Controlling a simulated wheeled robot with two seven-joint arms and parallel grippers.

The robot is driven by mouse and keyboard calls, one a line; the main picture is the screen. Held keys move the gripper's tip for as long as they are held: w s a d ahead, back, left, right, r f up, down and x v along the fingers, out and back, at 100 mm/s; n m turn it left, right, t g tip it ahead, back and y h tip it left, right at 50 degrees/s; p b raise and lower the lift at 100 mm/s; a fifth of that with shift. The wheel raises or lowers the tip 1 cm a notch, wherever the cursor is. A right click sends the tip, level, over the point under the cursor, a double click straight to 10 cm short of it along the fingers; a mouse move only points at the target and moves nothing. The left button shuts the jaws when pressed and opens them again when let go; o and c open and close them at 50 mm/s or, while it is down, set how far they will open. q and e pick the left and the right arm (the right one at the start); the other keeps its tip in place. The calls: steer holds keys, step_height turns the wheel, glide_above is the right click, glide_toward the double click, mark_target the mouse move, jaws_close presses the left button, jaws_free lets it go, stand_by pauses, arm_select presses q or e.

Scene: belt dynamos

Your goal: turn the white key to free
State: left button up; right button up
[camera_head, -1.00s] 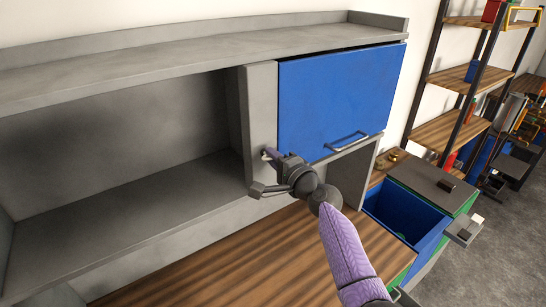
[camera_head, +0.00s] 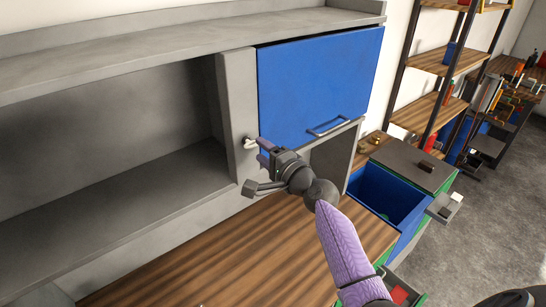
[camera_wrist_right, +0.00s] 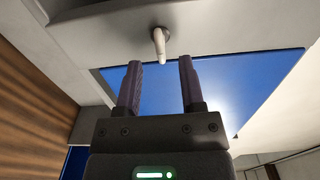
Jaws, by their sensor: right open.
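The white key (camera_head: 249,143) sticks out of the grey upright panel just left of the blue cabinet door. It also shows in the right wrist view (camera_wrist_right: 158,42), just beyond the fingertips and lined up with the gap between them. My right gripper (camera_head: 260,151) is close in front of the key, slightly below and to the right of it in the head view. Its two purple fingers are apart and empty in the wrist view (camera_wrist_right: 159,66). The key appears clear of both fingers. No markings around the key can be read. My left gripper is not in view.
The blue door (camera_head: 318,88) with a bar handle is shut beside the key. An open grey shelf bay (camera_head: 110,140) lies to the left. Below are a wooden worktop (camera_head: 235,250) and an open blue drawer (camera_head: 385,195). A shelf rack (camera_head: 445,60) stands at the right.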

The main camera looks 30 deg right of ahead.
steer(key=s, duration=0.6)
steer(key=shift+s+d, duration=0.3)
steer(key=shift+d, duration=0.15)
